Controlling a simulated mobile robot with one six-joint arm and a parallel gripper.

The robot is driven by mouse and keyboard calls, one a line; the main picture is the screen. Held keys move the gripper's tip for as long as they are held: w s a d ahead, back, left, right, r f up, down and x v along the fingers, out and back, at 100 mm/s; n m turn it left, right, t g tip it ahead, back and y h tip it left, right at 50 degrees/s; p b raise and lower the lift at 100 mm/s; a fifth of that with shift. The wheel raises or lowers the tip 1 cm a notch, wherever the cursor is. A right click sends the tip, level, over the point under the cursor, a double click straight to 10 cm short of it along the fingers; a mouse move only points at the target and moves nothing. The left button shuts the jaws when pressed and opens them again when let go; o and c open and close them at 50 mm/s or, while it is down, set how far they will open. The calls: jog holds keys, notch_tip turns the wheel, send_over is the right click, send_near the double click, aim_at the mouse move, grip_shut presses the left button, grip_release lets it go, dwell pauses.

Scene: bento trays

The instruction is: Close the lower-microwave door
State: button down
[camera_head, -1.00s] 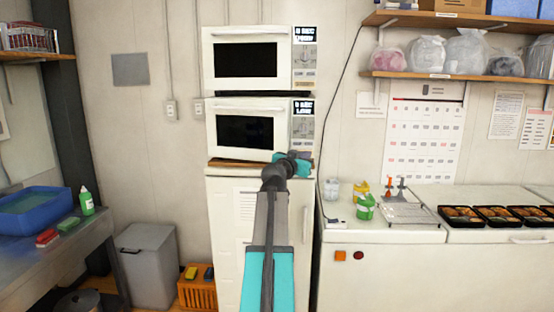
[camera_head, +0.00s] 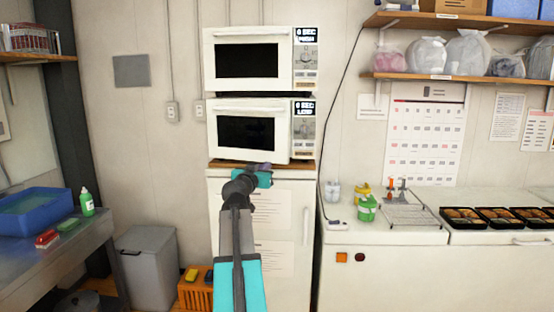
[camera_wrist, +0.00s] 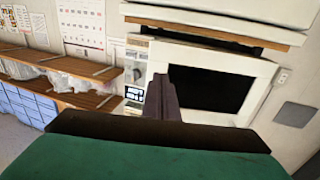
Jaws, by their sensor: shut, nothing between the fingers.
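The lower microwave (camera_head: 304,140) is white and stands below the upper one, its control panel on the right. Its door (camera_head: 247,106) has a dark window and looks slightly ajar, its right edge standing a little forward of the panel. My gripper (camera_head: 262,167) is low in front of the door's lower right part. In the wrist view, which is turned about upside down, my shut gripper (camera_wrist: 159,72) points at the panel-side part of the door (camera_wrist: 225,115). I cannot tell whether it touches the door. The fingers hide part of the door there.
The upper microwave (camera_head: 248,34) sits directly above. A wooden board (camera_head: 225,164) lies under the lower microwave, on a white cabinet (camera_head: 285,270). A black cable (camera_head: 335,90) hangs to the right. A white counter (camera_head: 420,238) with bottles and bento trays is at the right.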

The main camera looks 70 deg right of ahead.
jog(key=p, duration=0.5)
send_near(280, 154)
jog(key=shift+w+d+r, duration=0.15)
jog(key=shift+d, duration=3.1)
